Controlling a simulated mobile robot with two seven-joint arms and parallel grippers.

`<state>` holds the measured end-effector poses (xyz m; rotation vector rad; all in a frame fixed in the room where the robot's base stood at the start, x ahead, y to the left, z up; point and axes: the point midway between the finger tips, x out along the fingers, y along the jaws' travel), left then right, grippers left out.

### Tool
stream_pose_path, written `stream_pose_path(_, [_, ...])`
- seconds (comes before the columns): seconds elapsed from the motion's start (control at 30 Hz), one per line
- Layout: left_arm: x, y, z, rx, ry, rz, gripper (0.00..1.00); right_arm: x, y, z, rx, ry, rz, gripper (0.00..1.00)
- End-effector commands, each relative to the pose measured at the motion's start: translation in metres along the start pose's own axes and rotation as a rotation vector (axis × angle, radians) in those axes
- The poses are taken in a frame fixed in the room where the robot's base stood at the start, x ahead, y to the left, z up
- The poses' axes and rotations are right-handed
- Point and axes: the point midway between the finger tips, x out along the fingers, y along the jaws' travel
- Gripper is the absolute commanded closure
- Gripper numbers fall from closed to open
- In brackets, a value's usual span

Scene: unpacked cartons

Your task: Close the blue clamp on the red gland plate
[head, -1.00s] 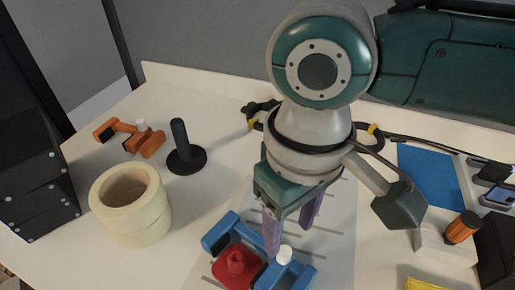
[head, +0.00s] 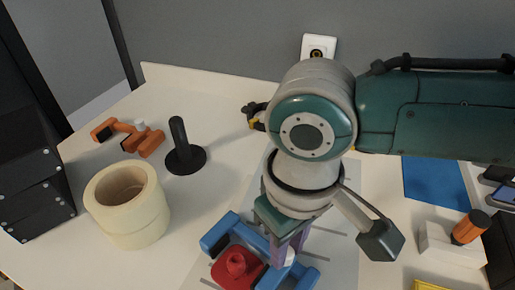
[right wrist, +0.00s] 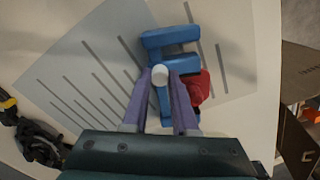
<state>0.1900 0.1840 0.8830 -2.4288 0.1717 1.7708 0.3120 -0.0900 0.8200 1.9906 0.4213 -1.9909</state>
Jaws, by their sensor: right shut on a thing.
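The blue clamp (head: 219,233) stands near the front middle of the table in the head view, beside and partly around the red gland plate (head: 236,270). In the right wrist view the clamp (right wrist: 170,42) has a blue bar with a white tip (right wrist: 160,74), and the red plate (right wrist: 197,86) shows partly behind it. My right gripper (head: 284,254) has its purple fingers down at the clamp. In the right wrist view the fingers (right wrist: 161,78) sit on both sides of the blue bar, shut on it. My left gripper is not in view.
A cream tape roll (head: 127,205), a black post on a round base (head: 183,150) and an orange clamp (head: 130,136) stand to the left. A blue panel (head: 435,183) and an orange-black cylinder (head: 469,228) are on the right. Striped paper (head: 335,235) lies under the work.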

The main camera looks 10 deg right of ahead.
Motion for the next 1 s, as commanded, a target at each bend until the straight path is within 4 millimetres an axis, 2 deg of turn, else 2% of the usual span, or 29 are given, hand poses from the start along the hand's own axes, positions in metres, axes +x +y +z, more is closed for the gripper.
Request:
stream_pose_path(0.03, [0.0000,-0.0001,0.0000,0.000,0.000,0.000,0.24,-0.0001,0.0000,0.0000,0.000,0.000,0.000,0.85])
stream_pose_path(0.17, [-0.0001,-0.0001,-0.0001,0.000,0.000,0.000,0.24,-0.0001,0.0001,0.0000,0.000,0.000,0.000,1.00])
stream_pose_path(1.0, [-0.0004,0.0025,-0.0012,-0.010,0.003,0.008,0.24,-0.0002,0.0001,-0.0001,0.000,0.000,0.000,1.00])
